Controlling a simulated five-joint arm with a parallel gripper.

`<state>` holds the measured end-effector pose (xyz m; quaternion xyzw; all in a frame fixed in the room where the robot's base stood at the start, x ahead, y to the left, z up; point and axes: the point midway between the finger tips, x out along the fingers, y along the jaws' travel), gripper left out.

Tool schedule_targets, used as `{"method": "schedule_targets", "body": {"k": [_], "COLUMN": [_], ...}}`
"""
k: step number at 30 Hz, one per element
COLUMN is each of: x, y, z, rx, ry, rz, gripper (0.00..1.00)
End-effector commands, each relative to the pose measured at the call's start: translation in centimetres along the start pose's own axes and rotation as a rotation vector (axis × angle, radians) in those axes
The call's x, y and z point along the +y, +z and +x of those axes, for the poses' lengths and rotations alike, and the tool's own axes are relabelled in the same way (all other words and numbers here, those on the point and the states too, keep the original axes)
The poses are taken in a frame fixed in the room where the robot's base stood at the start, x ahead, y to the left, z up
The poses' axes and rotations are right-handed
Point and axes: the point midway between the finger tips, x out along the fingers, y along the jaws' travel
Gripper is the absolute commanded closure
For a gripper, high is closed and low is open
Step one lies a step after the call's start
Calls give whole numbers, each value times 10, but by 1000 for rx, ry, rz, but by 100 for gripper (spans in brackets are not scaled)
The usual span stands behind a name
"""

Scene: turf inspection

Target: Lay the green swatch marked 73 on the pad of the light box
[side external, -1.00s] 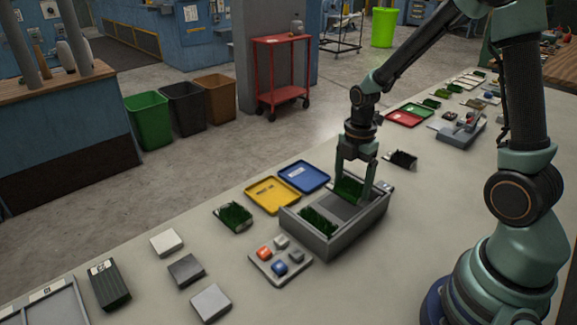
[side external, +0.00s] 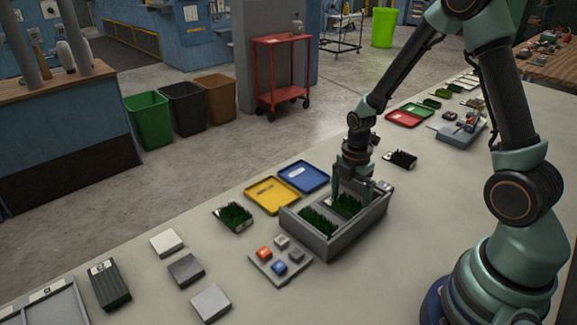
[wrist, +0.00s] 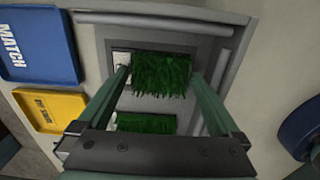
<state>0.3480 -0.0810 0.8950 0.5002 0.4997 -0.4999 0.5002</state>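The light box (side external: 345,240) is a grey open tray in the middle of the table; its rim also shows in the wrist view (wrist: 225,45). My gripper (side external: 352,195) reaches down into its right bay. Its fingers (wrist: 160,76) stand at both ends of a green grass swatch (wrist: 162,75) with a white label at its left end, and look shut on it. This swatch (side external: 346,206) is low in the bay, at the pad, which it hides. The number on its label is not readable. Another green swatch (side external: 316,222) lies in the left bay.
Yellow (side external: 271,195) and blue (side external: 303,176) trays lie behind the box. A button panel (side external: 280,262) stands in front left. A grass swatch (side external: 233,217) lies left, and a dark one (side external: 400,159) lies beyond the box. Grey blocks (side external: 186,270) lie at the lower left.

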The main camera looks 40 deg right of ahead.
Motion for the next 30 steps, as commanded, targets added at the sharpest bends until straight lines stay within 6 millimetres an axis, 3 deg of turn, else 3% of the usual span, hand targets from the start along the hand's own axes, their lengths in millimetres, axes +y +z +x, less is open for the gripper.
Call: {"method": "schedule_targets", "body": {"k": [11, 24, 30], "x": [1, 2, 1], "y": [0, 0, 0], "z": [-10, -88, -115], "rx": [-1, -2, -1], "ry": [3, 7, 4], "rz": [0, 0, 0], "gripper": [0, 0, 0]}}
